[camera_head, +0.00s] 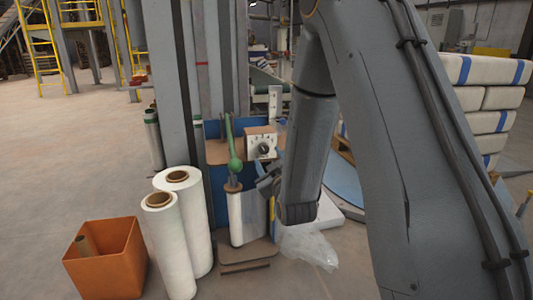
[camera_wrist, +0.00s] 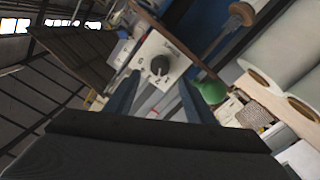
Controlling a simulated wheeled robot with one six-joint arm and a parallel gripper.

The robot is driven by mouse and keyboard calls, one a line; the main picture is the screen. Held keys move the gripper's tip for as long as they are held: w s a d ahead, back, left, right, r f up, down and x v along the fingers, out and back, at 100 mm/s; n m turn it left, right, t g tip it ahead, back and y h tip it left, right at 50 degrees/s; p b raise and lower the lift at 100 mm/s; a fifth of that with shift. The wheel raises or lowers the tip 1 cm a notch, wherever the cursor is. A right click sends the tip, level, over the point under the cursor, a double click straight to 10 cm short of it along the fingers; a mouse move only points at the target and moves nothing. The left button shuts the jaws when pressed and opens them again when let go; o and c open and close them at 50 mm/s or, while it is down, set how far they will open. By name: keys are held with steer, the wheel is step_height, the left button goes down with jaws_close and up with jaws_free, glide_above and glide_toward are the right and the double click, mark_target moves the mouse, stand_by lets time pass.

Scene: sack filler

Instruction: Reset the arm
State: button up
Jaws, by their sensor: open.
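My arm reaches down across the right half of the head view. My gripper (camera_wrist: 158,100) is open and empty in the wrist view, its two dark fingers apart. It also shows small and partly hidden behind my arm link in the head view (camera_head: 268,180). Between and beyond the fingers is a white control panel with a dark round knob (camera_wrist: 159,66). The same panel (camera_head: 261,143) stands just above my gripper in the head view. A green ball-like handle (camera_wrist: 212,91) is to the right of the fingers, apart from them.
Two white film rolls (camera_head: 180,225) stand left of the machine. An orange bin (camera_head: 106,258) is on the floor at the lower left. Stacked white sacks with blue bands (camera_head: 486,97) are at the right. Crumpled clear film (camera_head: 308,247) lies below my arm. Open floor stretches left.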

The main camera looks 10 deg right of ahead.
steer(key=shift+s, duration=0.5)
steer(key=s+a+f+g+y, duration=0.25)
steer(key=s+a+g, duration=0.25)
steer(key=s+a, duration=0.3)
steer(key=s+a+f+g+y, duration=0.1)
steer(key=s+a+f+g, duration=0.4)
steer(key=a, duration=0.6)
steer(key=s+a+r+g+h, duration=0.1)
steer(key=s+g, duration=0.3)
steer(key=s, duration=1)
steer(key=s+a+r+g+h, duration=0.15)
steer(key=s+g, duration=0.25)
steer(key=s, duration=1)
steer(key=d+r+m+p, duration=0.3)
steer(key=d+r+p, duration=0.7)
steer(key=r+p, duration=0.3)
steer(key=d+r+m+h+p, duration=0.1)
steer(key=d+r+m+p, duration=0.2)
steer(key=d+r+p, duration=0.8)
step_height(320, 180, up, 3)
steer(key=p, duration=0.5)
steer(key=shift+d+f+p, duration=0.2)
steer(key=shift+d+p, duration=0.1)
